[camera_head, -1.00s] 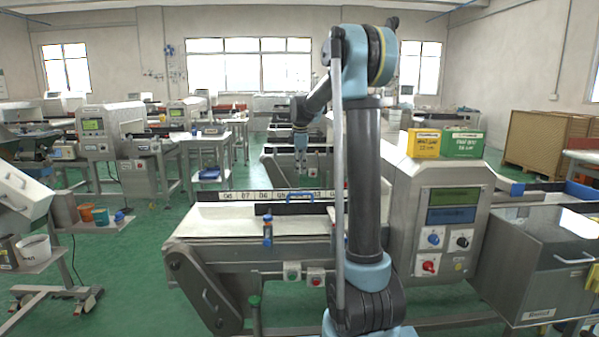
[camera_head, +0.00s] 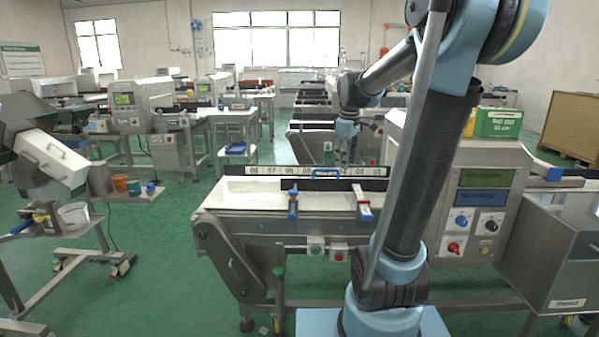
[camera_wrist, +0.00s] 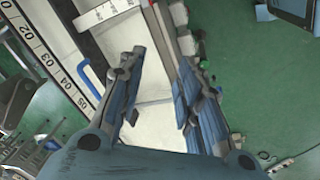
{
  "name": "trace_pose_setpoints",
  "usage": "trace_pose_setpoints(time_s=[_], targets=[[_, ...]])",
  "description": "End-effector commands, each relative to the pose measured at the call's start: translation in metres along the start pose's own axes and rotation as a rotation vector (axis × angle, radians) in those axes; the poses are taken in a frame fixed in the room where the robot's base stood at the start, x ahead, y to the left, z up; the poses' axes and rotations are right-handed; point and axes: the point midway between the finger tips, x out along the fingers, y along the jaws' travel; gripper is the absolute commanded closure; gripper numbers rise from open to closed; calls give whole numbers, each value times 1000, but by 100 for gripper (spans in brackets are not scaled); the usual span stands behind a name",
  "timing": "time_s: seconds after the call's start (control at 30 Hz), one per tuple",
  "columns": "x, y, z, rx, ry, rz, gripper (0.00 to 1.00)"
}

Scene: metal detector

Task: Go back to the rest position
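My upper arm leans to the right in the head view and covers part of the metal detector housing (camera_head: 478,205).
A blue handle (camera_head: 326,172) sits at the rail. Two sensor posts, one blue (camera_head: 293,205) and one red-topped (camera_head: 364,205), stand on the conveyor's near edge. A green box (camera_head: 498,123) rests on the detector.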

Motion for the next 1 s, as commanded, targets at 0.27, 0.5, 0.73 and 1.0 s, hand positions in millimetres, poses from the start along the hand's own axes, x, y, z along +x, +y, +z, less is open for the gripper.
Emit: trace_pose_setpoints(time_s=[0.27,0.5,0.73,1.0], targets=[[12,-64,63,243,0,0,68],[33,-117,110,453,1,0,68],[63,-166,153,654,1,-1,68],[101,-211,190,855,2,-1,68]])
